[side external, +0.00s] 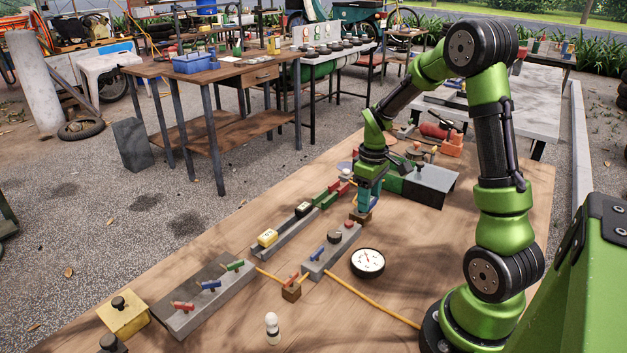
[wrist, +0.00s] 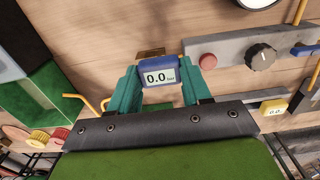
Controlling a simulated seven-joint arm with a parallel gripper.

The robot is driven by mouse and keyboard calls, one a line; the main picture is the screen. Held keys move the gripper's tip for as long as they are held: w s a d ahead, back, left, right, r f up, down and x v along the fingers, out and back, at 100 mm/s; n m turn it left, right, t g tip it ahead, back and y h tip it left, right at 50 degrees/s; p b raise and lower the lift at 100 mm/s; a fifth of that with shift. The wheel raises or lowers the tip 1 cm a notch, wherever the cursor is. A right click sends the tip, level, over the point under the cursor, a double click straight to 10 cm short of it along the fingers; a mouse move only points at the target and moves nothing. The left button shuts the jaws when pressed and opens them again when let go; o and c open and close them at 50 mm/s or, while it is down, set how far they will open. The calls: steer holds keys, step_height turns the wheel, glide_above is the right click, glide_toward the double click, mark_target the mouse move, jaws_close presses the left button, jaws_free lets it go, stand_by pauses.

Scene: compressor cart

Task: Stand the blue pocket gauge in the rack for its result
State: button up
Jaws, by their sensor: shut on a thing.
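My gripper (wrist: 160,85) is shut on the blue pocket gauge (wrist: 159,74), with one teal finger on each side of it. The gauge's display faces the wrist camera and reads 0.0 bar. In the side external view my gripper (side external: 368,198) points down just above a small brown block (side external: 360,216); whether the gauge touches the block I cannot tell. A grey rail (side external: 286,237) to the left holds a yellow gauge (side external: 267,238) and a dark gauge (side external: 304,209). Beyond it are green (side external: 326,198) and red (side external: 340,188) pieces, possibly the rack; I cannot tell.
A grey valve block (side external: 331,251) with a dark knob and red button stands in front of my gripper. A round dial gauge (side external: 367,263) lies to its right. A yellow hose (side external: 370,305) crosses the table. A green and grey unit (side external: 425,183) stands behind right.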

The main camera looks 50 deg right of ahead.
steer(key=s+a+r, duration=0.1)
steer(key=s+a, duration=0.5)
steer(key=s, duration=0.4)
steer(key=w+d, duration=0.5)
steer(key=w, duration=0.3)
steer(key=w+d, duration=0.6)
steer(key=w, duration=0.1)
steer(key=w+d+r, duration=0.1)
steer(key=w+d, duration=0.4)
steer(key=w, duration=0.3)
steer(key=shift+w+d, duration=0.2)
steer(key=shift+w, duration=0.15)
steer(key=r, duration=0.1)
steer(key=w+r, duration=0.1)
steer(key=shift+w+r, duration=0.2)
steer(key=shift+r, duration=0.15)
steer(key=shift+f, duration=0.1)
steer(key=shift+f, duration=2.8)
steer(key=shift+f, duration=1.65)
